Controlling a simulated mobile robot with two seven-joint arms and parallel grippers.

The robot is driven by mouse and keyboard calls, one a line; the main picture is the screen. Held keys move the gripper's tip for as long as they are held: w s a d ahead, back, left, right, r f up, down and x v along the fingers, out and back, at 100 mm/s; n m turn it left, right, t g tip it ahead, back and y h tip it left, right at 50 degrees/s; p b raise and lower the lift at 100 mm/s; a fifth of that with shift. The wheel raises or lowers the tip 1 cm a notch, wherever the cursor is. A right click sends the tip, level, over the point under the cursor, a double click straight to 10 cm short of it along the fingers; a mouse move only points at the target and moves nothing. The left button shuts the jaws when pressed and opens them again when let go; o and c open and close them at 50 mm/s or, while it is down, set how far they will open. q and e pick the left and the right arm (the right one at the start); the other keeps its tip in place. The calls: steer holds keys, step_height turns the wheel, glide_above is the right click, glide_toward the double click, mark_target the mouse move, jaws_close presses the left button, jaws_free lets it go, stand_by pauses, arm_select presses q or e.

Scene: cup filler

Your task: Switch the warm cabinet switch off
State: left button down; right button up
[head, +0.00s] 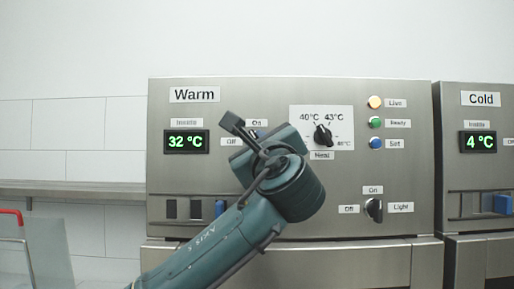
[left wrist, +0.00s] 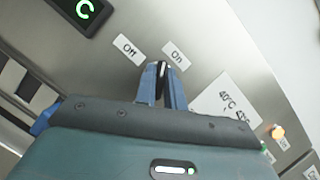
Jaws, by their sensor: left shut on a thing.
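The warm cabinet (head: 300,90) is a steel front marked Warm, with a green display (head: 186,142) reading 32 °C. Its switch has an On label (head: 257,122) above and an Off label (head: 232,141) to the left. In the head view my left gripper (head: 258,134) covers the switch. In the left wrist view my left gripper (left wrist: 161,70) has its blue fingertips at the panel, shut on the dark switch knob (left wrist: 161,68) beside the Off label (left wrist: 129,48) and On label (left wrist: 176,54). Which label the knob points to is hard to tell. My right gripper is out of view.
Right of the switch are the Heat dial (head: 322,136) and yellow, green and blue buttons (head: 375,122). Below them is the Light switch (head: 374,209). A blue slider (head: 220,208) is near my arm. The cold cabinet (head: 478,170) stands at the right.

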arm_select(q)
steer(key=n+g, duration=0.1)
steer(key=n, duration=0.3)
steer(key=n+g+y+p, duration=0.1)
steer(key=n+g, duration=0.1)
steer(key=n, duration=0.2)
steer(key=n+g+y+p, duration=0.1)
steer(key=n, duration=0.4)
steer(key=shift+g, duration=0.4)
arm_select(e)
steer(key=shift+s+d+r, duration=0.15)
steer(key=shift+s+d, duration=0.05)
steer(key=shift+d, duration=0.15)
arm_select(q)
steer(key=c, duration=1.5)
jaws_free()
steer(key=shift+s, duration=0.1)
